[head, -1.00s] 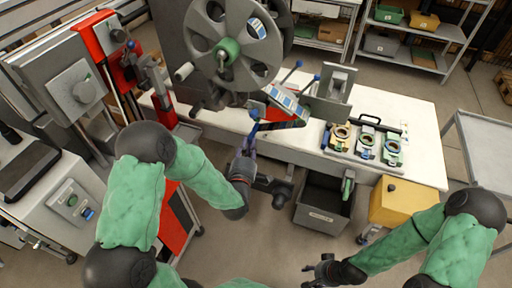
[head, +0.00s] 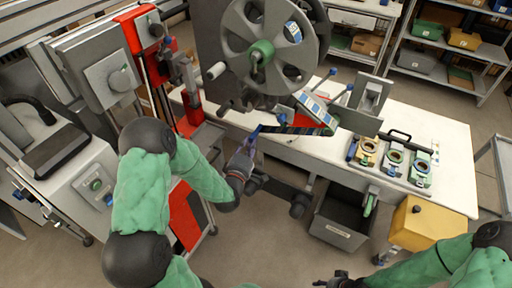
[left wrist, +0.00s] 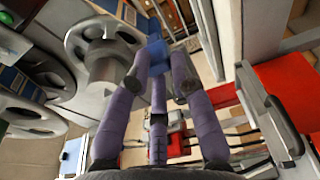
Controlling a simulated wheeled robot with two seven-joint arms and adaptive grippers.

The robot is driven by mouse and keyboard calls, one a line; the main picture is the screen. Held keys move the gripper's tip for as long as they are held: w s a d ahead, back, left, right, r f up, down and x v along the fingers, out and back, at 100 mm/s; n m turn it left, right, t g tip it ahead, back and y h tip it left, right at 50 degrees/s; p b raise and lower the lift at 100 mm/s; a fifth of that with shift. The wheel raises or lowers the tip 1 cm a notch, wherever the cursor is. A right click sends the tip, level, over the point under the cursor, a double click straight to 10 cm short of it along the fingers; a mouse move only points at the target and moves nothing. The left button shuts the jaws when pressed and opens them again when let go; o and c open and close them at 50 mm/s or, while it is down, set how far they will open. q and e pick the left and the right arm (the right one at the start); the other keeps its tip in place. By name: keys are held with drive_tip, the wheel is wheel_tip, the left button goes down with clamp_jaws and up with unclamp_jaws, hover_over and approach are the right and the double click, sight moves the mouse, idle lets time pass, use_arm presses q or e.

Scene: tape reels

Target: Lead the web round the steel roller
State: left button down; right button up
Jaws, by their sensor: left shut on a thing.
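My left gripper (head: 252,142) is shut on the blue end of the web (head: 258,130), below the big reel. In the left wrist view, the blue end (left wrist: 158,57) sits between the purple fingertips (left wrist: 158,75). The web runs as a dark and red strip rightward from the gripper to the label-printed stretch (head: 315,106). A pale metal cylinder (head: 215,71) juts out left of the reel; I cannot tell whether it is the steel roller. My right gripper (head: 338,281) is at the bottom edge, empty as far as it shows; its finger opening is unclear.
The spoked reel (head: 262,50) stands over the white bench (head: 440,165). Several ring-topped fixtures (head: 393,160) lie on the bench. A dark bin (head: 343,222) and a yellow box (head: 418,221) stand in front. A red frame (head: 187,85) rises at the left.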

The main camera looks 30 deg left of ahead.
use_arm(q)
drive_tip(key=shift+a+f+b, duration=0.4)
drive_tip(key=shift+a+f, duration=0.2)
drive_tip(key=shift+a, duration=1.85)
drive_tip(key=shift+a+f+b, duration=0.4)
drive_tip(key=shift+a+f, duration=0.2)
drive_tip(key=shift+a, duration=1.85)
drive_tip(key=shift+a+f+b, duration=0.4)
drive_tip(key=shift+a+f, duration=0.2)
drive_tip(key=shift+a, duration=1.85)
drive_tip(key=shift+a+r, duration=0.15)
drive_tip(key=shift+a, duration=0.8)
drive_tip(key=shift+a+r, duration=0.1)
drive_tip(key=shift+a, duration=0.85)
drive_tip(key=a+r+p, duration=0.4)
drive_tip(key=r+p, duration=0.1)
drive_tip(key=r, duration=0.3)
drive_tip(key=shift+r+p, duration=0.2)
drive_tip(key=shift+p, duration=0.2)
